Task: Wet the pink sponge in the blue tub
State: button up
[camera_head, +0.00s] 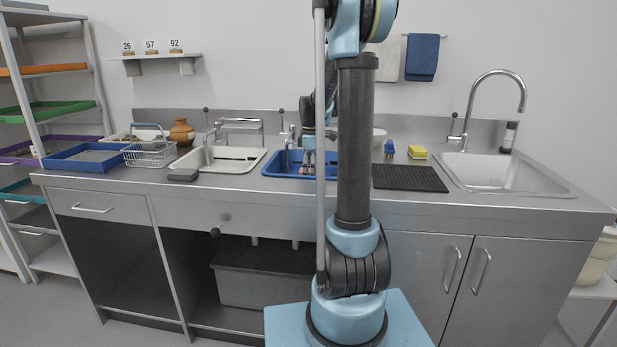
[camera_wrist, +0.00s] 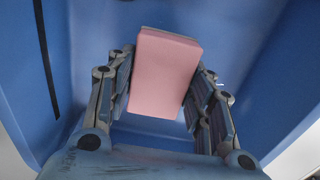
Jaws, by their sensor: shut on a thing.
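The pink sponge (camera_wrist: 163,75) is between the two fingers of my gripper (camera_wrist: 160,95) in the wrist view, and the gripper is shut on it. Blue walls of the blue tub (camera_wrist: 270,75) surround the gripper and sponge there. In the head view the blue tub (camera_head: 283,163) sits in the counter, partly hidden behind my arm. My gripper (camera_head: 307,168) reaches down into it, small and partly hidden. I cannot tell how much water is in the tub or whether the sponge touches it.
A white basin (camera_head: 240,168) with a tap is left of the tub, beside a wire basket (camera_head: 150,155). A grey block (camera_head: 183,175) lies near the front edge.

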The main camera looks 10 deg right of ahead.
notch_tip(320, 180, up, 11)
dwell(1.4)
dwell(2.0)
notch_tip(320, 180, up, 4)
jog(key=shift+f, duration=0.1)
dwell(0.5)
dwell(0.3)
